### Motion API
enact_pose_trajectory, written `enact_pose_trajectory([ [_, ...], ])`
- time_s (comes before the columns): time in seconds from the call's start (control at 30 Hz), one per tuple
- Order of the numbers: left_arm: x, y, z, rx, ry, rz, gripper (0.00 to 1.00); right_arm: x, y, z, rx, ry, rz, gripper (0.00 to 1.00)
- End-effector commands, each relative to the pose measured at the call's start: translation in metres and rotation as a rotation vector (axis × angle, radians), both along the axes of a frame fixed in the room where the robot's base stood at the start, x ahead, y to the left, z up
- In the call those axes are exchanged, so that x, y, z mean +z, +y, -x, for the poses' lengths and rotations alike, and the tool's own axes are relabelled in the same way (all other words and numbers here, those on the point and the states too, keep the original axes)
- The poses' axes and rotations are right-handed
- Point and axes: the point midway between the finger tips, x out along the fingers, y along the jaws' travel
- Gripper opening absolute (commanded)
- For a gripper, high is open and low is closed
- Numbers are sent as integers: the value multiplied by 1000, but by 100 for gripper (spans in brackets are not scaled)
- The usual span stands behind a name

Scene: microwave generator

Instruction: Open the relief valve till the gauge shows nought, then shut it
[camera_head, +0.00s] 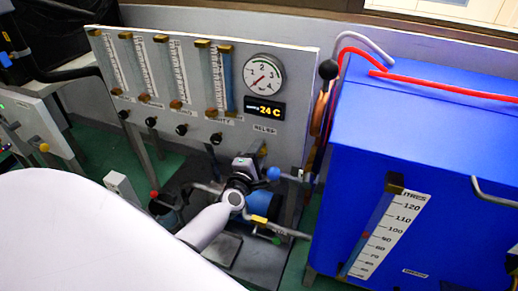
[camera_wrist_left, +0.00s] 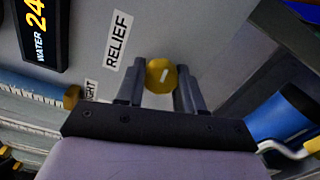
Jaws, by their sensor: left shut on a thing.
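The relief valve is a round yellow knob with a white mark, seen in the left wrist view (camera_wrist_left: 157,82) beside the "RELIEF" label (camera_wrist_left: 119,40). My left gripper (camera_wrist_left: 161,70) has its two fingers on either side of the knob and is shut on it. In the head view my left gripper (camera_head: 257,155) is at the panel below the "RELIEF" label (camera_head: 265,129), and largely hides the knob. The round gauge (camera_head: 263,76) is above; its red needle points down and left, but the exact reading is too small to tell. My right gripper is not in view.
The grey panel (camera_head: 296,88) carries several flow tubes with black knobs and a display (camera_head: 265,111) reading 24 C. A blue tank (camera_head: 430,140) with a litre scale stands close on the right. Pipes and a blue fitting (camera_wrist_left: 277,122) are near the gripper.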

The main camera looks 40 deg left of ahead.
Motion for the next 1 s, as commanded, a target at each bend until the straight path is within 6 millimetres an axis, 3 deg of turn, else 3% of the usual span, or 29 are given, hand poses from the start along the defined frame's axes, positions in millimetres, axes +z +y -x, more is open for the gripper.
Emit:
enact_pose_trajectory([
  [0.4, -4, 4, 3, 7, 61, -213, 5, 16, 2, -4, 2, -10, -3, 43],
  [1.0, -3, 7, 3, 12, 68, -257, 5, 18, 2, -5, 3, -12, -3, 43],
])
